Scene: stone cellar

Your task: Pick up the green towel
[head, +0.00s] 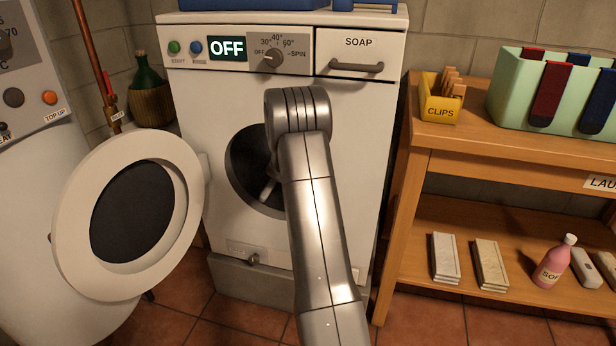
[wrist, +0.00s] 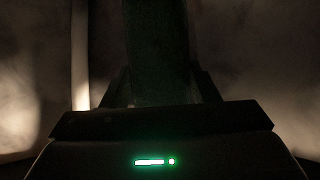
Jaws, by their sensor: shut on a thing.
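The washing machine (head: 350,110) stands in the middle of the head view with its round door (head: 77,255) swung open to the left. My arm reaches into the dark drum opening (head: 245,165), so the head view does not show my gripper. In the dim wrist view my gripper (wrist: 160,92) is shut on a dark, faintly green cloth, which I take for the green towel (wrist: 158,45). It rises between the two fingers. Its far end and full shape are lost in the dark. Blurred pale drum walls (wrist: 245,50) show on both sides.
A wooden shelf (head: 440,165) to the right bears a yellow clips box (head: 440,112) and a pale green bin (head: 515,100) with socks over its rim. A pink bottle (head: 553,265) stands on its lower board. A green bottle (head: 148,85) stands behind the door.

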